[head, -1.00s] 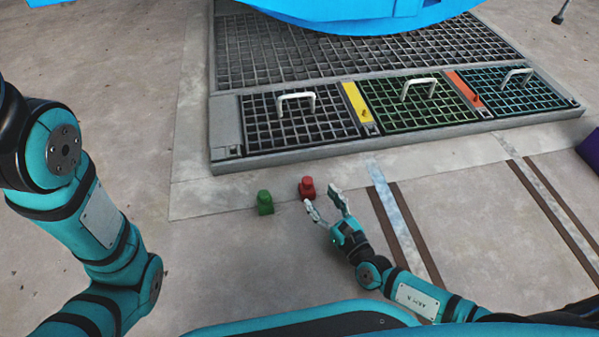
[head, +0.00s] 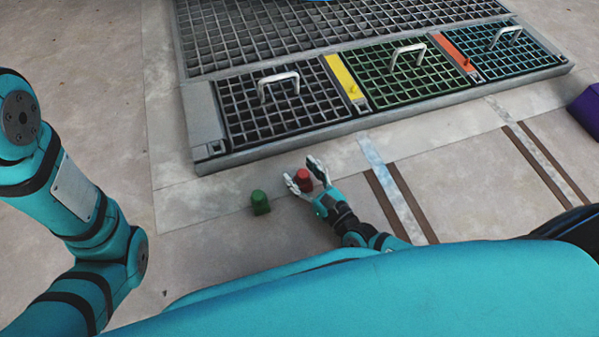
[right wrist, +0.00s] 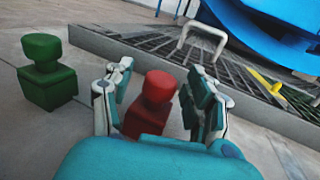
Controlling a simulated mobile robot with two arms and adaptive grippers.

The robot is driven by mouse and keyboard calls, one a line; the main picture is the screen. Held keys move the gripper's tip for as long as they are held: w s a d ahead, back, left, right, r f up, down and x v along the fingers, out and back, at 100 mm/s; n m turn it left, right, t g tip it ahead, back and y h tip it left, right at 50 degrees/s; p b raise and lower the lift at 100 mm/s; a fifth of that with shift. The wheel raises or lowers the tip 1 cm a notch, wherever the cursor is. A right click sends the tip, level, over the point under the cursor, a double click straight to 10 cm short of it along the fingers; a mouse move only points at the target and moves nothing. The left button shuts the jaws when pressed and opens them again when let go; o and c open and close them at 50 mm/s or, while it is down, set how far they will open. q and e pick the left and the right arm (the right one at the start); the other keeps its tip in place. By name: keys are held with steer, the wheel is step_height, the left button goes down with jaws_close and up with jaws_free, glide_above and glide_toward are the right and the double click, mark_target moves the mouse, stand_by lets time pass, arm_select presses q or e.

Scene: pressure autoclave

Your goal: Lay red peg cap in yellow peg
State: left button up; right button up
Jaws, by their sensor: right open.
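The red peg cap (head: 303,179) stands on the floor in front of the grate frame. It also shows in the right wrist view (right wrist: 152,104), upright between my right fingers. My right gripper (head: 304,172) is open, with one finger on each side of the cap; I cannot tell whether either touches it. The yellow strip (head: 342,74) lies between two grates, with a small yellow peg (head: 354,90) near its front end. The yellow peg also shows in the right wrist view (right wrist: 276,88). My left arm is at the left, its gripper out of view.
A green cap (head: 260,202) stands on the floor just left of the red one, close to my right gripper. An orange strip (head: 455,50) with a peg lies farther right. White handles (head: 279,80) rise from the grates. A purple object (head: 588,110) is at the right edge.

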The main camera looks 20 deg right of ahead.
steer(key=shift+s, duration=0.1)
jaws_close()
stand_by(1.0)
